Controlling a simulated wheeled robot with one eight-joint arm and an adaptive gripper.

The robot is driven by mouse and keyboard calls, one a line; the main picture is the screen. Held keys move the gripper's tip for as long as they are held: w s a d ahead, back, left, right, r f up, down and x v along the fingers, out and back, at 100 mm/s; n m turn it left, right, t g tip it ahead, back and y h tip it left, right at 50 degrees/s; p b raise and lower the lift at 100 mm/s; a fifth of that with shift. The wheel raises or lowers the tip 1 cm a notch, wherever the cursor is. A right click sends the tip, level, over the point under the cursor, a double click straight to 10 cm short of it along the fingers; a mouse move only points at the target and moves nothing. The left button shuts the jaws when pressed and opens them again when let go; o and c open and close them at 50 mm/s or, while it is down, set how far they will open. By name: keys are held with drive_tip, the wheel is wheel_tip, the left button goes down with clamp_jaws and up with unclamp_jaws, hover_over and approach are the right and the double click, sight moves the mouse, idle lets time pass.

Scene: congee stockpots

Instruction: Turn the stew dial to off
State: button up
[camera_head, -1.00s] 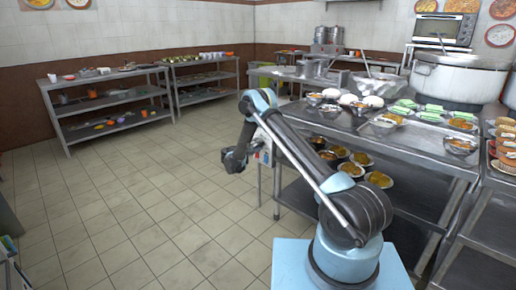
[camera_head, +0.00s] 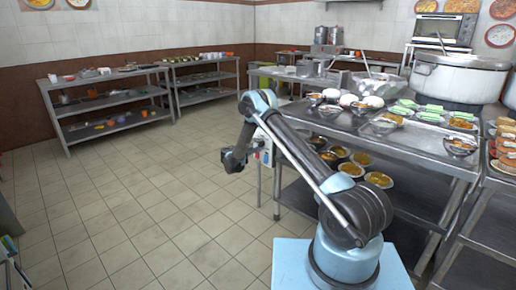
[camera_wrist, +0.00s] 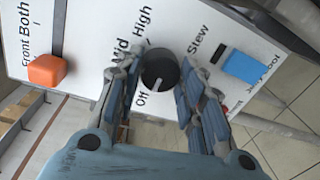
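The stew dial (camera_wrist: 160,68) is a round black knob on a white control panel (camera_wrist: 85,45) in the wrist view. The words Off, Mid, High and Stew stand around it. A light mark shows on its lower edge, close to Off. My gripper (camera_wrist: 162,72) is open, with one fingertip on each side of the dial. The left fingertip is very near the dial; contact cannot be told. A gap shows at the right one. In the head view my gripper (camera_head: 235,160) is small and dark, beside the partly hidden white panel (camera_head: 265,152).
An orange square button (camera_wrist: 46,70) and a blue block (camera_wrist: 243,66) sit on the panel at either side of the dial. A steel table (camera_head: 400,143) with food bowls and a large pot (camera_head: 455,78) stands at right. The tiled floor (camera_head: 130,215) at left is clear.

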drive_tip(key=o, duration=0.4)
drive_tip(key=shift+f, duration=0.15)
drive_tip(key=v, duration=1.2)
